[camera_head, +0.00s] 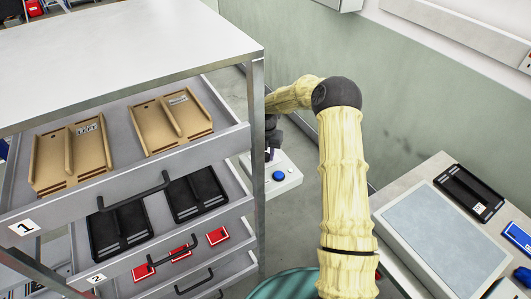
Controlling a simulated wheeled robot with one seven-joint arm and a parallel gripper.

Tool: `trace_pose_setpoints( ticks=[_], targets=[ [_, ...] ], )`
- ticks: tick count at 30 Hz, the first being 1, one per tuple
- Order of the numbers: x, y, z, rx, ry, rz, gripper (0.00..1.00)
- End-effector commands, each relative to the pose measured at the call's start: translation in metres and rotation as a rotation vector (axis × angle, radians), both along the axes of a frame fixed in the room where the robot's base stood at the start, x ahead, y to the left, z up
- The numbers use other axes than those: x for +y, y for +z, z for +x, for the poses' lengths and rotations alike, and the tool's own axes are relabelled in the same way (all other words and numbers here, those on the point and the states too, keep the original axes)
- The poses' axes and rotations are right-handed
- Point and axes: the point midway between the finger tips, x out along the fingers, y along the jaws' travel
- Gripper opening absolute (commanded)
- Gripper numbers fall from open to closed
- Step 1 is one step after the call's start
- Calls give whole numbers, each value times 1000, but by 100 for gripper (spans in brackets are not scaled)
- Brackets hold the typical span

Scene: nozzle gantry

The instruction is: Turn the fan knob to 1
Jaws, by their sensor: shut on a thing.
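A light grey control box (289,184) with a blue button (279,176) sits low behind the cabinet's corner post. My arm reaches over and down to it, and my dark gripper (269,152) is at the box's far left part, behind the blue button. It is partly hidden by the cabinet post. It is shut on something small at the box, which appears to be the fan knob. The knob itself and its number marks are hidden or too small to read, so its setting cannot be told.
A metal drawer cabinet (257,75) stands at left. Its open drawers hold brown trays (172,118), black trays (122,231) and red parts (217,236). At right a bench (392,206) carries a grey-blue panel (445,240), a black tray and blue items. A green wall is behind.

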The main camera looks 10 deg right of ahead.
Motion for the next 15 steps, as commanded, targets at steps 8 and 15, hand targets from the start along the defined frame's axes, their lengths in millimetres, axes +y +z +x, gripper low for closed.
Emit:
trace_pose_setpoints(
  ticks=[8, 15],
  targets=[
    [1, 2, 1, -6, 2, 0, 36],
    [0, 1, 1, -2, 0, 0, 52]
  ],
)
